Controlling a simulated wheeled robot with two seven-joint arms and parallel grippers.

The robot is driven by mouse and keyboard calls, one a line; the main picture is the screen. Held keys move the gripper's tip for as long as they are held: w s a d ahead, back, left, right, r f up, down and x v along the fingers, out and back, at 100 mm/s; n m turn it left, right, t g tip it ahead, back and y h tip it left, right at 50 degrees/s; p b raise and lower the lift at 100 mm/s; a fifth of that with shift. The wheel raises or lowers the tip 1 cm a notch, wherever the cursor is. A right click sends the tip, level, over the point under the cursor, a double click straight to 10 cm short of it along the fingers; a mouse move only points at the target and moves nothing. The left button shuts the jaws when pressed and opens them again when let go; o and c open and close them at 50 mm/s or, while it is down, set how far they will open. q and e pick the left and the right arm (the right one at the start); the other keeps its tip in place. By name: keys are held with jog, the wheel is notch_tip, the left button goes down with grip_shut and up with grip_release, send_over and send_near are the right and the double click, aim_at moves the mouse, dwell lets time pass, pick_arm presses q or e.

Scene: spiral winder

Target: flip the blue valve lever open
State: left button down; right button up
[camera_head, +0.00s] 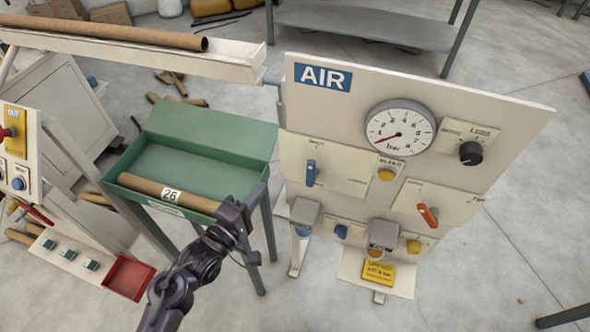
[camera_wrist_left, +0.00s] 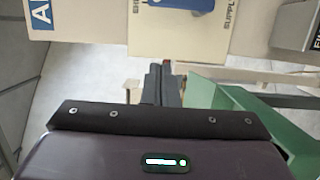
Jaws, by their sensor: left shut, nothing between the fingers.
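The blue valve lever (camera_head: 311,173) hangs on the left part of the AIR panel (camera_head: 330,115), pointing up and down. Part of it shows at the top edge of the left wrist view (camera_wrist_left: 192,4), on a plate with partly cut-off lettering. My left gripper (camera_head: 252,192) is to the left of the panel, near the front right corner of the green tray. It is apart from the lever. In the left wrist view its fingers (camera_wrist_left: 160,84) are together with nothing held. My right gripper is not in view.
The green tray (camera_head: 210,128) holds a cardboard tube (camera_head: 150,184) marked 26. The panel also carries a gauge (camera_head: 399,127), a black knob (camera_head: 470,153) and an orange-red lever (camera_head: 428,215). Two grey boxes (camera_head: 304,211) (camera_head: 383,234) stick out low on the panel.

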aim_at(310, 174)
pick_arm(q)
jog(key=w+d+p, duration=0.3)
jog(key=w+d, duration=0.3)
jog(key=d, duration=0.2)
jog(key=shift+d+p, duration=0.2)
jog(key=shift+p, duration=0.1)
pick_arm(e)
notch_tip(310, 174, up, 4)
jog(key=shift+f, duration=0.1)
pick_arm(q)
jog(key=shift+r, duration=0.1)
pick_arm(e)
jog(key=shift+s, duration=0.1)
pick_arm(q)
jog(key=shift+s+d, duration=0.1)
jog(key=shift+d, duration=0.1)
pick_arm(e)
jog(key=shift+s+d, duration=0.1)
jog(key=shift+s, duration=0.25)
